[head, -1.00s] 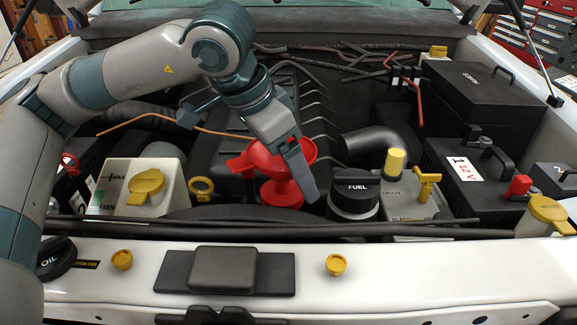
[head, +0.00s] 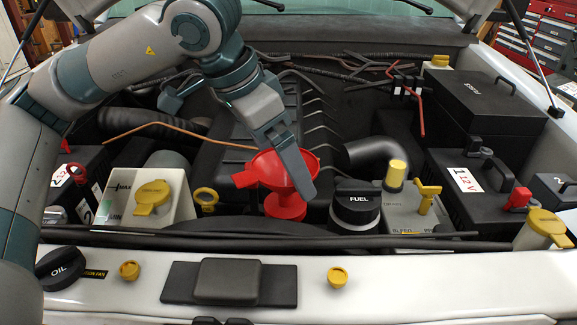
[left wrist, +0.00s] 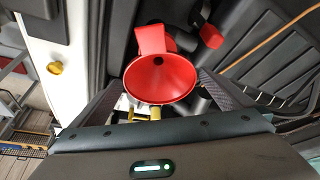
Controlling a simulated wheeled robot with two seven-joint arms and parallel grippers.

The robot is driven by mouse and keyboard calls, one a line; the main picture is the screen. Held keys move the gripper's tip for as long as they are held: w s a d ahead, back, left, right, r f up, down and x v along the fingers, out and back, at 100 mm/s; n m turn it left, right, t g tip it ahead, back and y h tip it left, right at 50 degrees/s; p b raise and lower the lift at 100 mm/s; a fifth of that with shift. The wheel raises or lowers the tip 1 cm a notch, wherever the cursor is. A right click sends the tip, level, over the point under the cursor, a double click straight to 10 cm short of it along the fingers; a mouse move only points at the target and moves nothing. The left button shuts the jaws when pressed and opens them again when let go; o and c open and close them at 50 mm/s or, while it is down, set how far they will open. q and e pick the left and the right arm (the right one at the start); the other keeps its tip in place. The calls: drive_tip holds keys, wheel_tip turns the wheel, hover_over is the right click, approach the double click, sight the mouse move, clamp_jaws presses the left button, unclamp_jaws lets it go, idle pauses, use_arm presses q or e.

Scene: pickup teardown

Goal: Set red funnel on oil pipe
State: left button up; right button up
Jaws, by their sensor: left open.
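The red funnel (head: 268,168) stands upright over a red collar (head: 285,208) in the middle of the engine bay. Its spout seems to run down into the collar, though the joint is partly hidden. My left gripper (head: 290,165) is open, with its near finger in front of the funnel's right side. In the left wrist view the funnel's mouth (left wrist: 160,80) lies between the two spread fingers (left wrist: 160,92), with gaps on both sides. The black OIL cap (head: 62,268) lies on the front panel at the left. My right gripper is not in view.
The black FUEL cap (head: 356,208) stands just right of the funnel. A white tank with a yellow cap (head: 152,196) is to the left. A dark rod (head: 400,240) crosses in front. Black battery boxes (head: 470,175) fill the right side.

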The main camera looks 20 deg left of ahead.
use_arm(q)
drive_tip(key=p+v, duration=0.4)
drive_tip(key=v, duration=0.8)
